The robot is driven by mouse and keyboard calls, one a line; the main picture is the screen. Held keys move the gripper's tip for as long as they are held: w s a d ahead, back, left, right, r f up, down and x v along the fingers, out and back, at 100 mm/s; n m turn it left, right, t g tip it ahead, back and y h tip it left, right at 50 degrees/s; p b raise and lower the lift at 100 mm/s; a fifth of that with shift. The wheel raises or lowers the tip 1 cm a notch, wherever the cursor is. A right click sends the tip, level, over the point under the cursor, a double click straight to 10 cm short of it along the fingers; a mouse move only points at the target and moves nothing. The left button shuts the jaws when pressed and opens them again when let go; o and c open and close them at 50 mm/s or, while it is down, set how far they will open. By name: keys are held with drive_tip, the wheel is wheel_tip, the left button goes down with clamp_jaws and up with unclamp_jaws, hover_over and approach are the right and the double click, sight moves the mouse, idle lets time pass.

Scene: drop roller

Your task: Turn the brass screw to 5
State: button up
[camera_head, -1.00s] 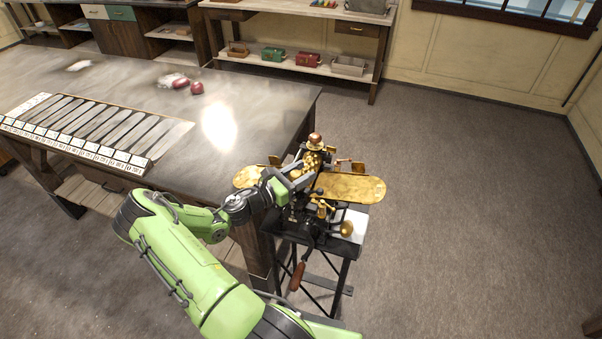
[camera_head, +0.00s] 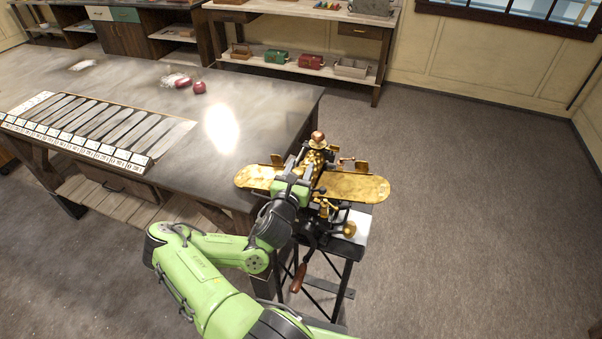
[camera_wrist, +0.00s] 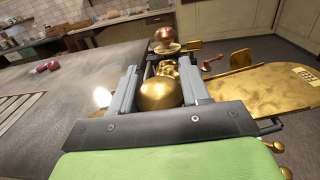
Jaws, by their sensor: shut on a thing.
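The brass machine shows in the head view, with a copper-coloured ball (camera_head: 318,136) on top and a flat brass plate (camera_head: 355,187) at its right. My gripper (camera_head: 305,163) is over the middle of the machine. In the wrist view, a round brass knob (camera_wrist: 160,94) sits between the two grey fingers of my gripper (camera_wrist: 158,66), which is shut on it. More brass parts lie just beyond the knob. The knob hides whatever is beneath it.
A left brass plate (camera_head: 258,178) reaches toward the big grey table (camera_head: 150,95). Red objects (camera_head: 199,87) and a labelled board (camera_head: 90,125) lie on that table. A crank handle (camera_head: 299,278) hangs below the machine. The floor at the right (camera_head: 480,180) is clear.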

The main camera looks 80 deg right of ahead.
drive_tip(key=shift+f+n+t+b, duration=0.1)
drive_tip(key=shift+n+t+b, duration=0.25)
drive_tip(key=shift+t, duration=0.25)
drive_tip(key=o, duration=1.1)
drive_tip(key=shift+c, duration=0.2)
drive_tip(key=shift+w, duration=0.1)
